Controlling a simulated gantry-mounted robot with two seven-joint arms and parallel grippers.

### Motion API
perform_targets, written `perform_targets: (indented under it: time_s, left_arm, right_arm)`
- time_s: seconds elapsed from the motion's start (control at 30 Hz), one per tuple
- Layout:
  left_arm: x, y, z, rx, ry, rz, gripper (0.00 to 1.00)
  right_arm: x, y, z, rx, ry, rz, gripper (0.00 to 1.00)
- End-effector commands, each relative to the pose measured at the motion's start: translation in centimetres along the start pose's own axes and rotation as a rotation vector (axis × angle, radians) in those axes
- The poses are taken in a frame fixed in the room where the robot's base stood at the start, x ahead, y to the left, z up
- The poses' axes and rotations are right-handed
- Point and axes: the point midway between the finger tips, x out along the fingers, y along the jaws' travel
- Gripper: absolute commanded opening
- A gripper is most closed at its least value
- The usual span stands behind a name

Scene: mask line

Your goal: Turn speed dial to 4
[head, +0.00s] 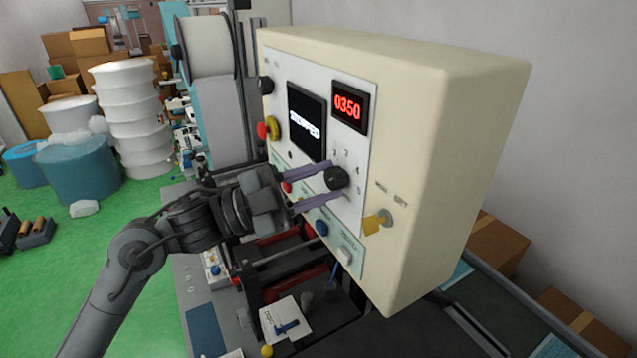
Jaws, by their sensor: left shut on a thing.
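The cream control box (455,150) fills the middle of the head view, its panel facing left. The black speed dial (337,177) is low on the panel, with small numbers printed around its top; its pointer is too small to read. My left gripper (330,183) reaches in from the left. Its two purple fingers are shut on the dial, one above and one below. A dark screen (306,120) reads "STOPPED". A red display (348,107) reads 0350. My right gripper is not in view.
A yellow key-like part (377,222) sticks out right of the dial. Machine parts lie below the box.

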Motion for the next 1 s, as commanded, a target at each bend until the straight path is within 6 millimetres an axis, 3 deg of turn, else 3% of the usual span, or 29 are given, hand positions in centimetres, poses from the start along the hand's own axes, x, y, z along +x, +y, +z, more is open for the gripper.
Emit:
perform_targets:
  time_s: [0.07, 0.1, 0.23, 0.67, 1.0]
  left_arm:
    - [0.0, 0.0, 0.0, 0.0, -0.001, 0.0, 0.05]
    - [0.0, 0.0, 0.0, -0.001, -0.001, 0.0, 0.41]
    - [0.0, 0.0, 0.0, -0.001, 0.0, 0.0, 0.61]
    - [-0.9, 0.1, 0.1, 0.0, -0.001, -0.001, 0.61]
    - [-6.3, 0.2, 0.3, 0.001, -0.003, -0.002, 0.61]
  right_arm:
    - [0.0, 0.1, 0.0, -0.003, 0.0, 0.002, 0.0]
    - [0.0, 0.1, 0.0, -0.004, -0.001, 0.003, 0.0]
    - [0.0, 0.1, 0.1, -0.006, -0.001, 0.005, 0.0]
    - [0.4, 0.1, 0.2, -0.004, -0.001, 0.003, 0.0]
    - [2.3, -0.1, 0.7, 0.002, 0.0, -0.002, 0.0]
